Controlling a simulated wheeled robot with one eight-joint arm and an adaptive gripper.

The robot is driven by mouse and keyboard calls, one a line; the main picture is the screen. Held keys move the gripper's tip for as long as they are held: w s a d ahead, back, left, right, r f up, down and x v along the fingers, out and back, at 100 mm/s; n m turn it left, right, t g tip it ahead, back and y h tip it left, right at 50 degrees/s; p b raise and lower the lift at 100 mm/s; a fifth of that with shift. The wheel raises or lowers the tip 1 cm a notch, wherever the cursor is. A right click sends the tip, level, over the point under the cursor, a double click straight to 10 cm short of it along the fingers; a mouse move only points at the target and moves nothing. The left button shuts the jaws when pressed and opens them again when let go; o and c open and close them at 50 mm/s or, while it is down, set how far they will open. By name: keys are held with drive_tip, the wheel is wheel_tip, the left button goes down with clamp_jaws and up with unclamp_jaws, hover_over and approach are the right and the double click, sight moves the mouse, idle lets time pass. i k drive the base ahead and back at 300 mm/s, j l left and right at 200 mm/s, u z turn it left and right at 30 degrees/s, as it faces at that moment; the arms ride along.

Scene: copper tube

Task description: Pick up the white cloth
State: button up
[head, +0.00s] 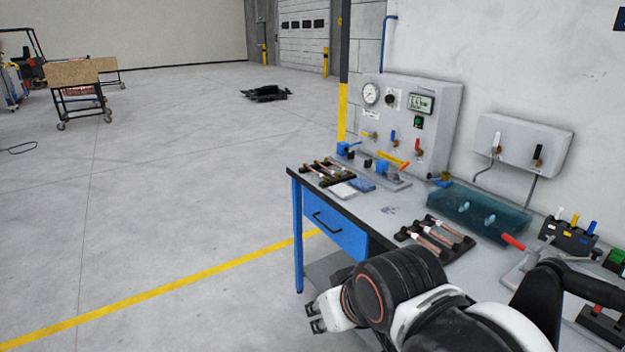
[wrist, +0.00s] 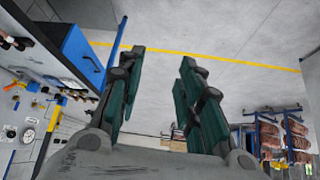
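The white cloth (head: 342,190) lies flat on the workbench (head: 385,208) in the head view, near its left front edge. A small blue cloth or pad (head: 361,185) lies right beside it. My gripper (head: 315,318) is in front of the bench, lower than and nearer than the cloth. In the wrist view, my gripper (wrist: 162,58) has its fingers well apart with nothing between them. I cannot make out the white cloth in the wrist view.
A rack of copper tubes (head: 326,172) stands just behind the cloth. A second tube rack (head: 436,236), a teal translucent tray (head: 478,214) and a valve panel (head: 410,120) are farther right or behind. The blue drawer (head: 336,230) is under the bench top.

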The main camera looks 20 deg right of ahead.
sight(342, 190)
drive_tip(key=i+l, duration=0.1)
drive_tip(key=i, duration=0.6)
drive_tip(key=i+l, duration=0.1)
drive_tip(key=i, duration=0.6)
drive_tip(key=i+l+u, duration=0.15)
drive_tip(key=i+l, duration=0.45)
drive_tip(key=k+l+z, duration=0.1)
drive_tip(key=k+l, duration=0.05)
drive_tip(key=k, duration=0.05)
